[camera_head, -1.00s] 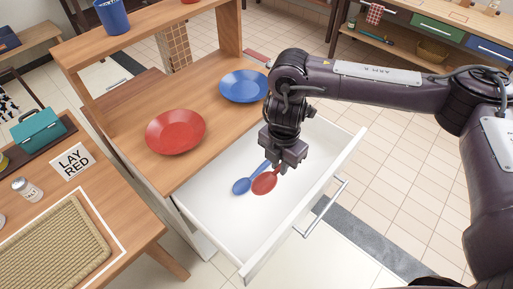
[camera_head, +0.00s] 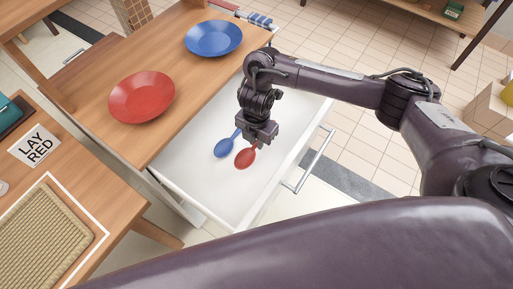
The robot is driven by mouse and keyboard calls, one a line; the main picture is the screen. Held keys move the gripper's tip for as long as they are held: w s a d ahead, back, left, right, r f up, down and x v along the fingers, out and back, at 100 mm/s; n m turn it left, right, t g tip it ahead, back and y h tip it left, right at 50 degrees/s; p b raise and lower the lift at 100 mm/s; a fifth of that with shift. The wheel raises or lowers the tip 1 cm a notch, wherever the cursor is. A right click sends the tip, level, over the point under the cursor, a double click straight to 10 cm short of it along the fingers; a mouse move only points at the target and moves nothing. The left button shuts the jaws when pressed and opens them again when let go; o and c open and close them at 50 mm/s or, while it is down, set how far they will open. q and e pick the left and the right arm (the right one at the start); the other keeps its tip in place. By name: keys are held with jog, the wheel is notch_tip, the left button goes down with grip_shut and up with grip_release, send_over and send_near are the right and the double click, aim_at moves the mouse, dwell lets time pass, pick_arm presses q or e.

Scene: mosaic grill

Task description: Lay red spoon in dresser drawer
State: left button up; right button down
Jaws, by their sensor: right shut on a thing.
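The dresser drawer (camera_head: 200,192) is pulled out and shows a white inside. My right gripper (camera_head: 261,143) is over the drawer, pointing down, shut on the red spoon (camera_head: 245,158) near its handle. The red spoon's bowl points toward the front left; most of its handle is hidden by the gripper. I cannot tell whether the spoon touches the drawer floor. A blue spoon (camera_head: 227,148) lies in the drawer just left of the red one, partly hidden behind the gripper. My left gripper is not in view.
A red plate (camera_head: 142,97) and a blue plate (camera_head: 213,38) sit on the dresser top. A sign reading "LAY RED" (camera_head: 36,147) and a woven mat (camera_head: 42,235) lie on the left table. The drawer's front half is clear, with a metal handle (camera_head: 312,165) outside.

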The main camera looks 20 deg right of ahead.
aim_at(256, 142)
notch_tip(256, 142, down, 4)
jog(key=shift+r+b, duration=0.1)
jog(key=shift+b, duration=0.85)
jog(key=shift+f, duration=0.2)
jog(key=c, duration=1.5)
grip_release()
jog(key=shift+o, duration=0.6)
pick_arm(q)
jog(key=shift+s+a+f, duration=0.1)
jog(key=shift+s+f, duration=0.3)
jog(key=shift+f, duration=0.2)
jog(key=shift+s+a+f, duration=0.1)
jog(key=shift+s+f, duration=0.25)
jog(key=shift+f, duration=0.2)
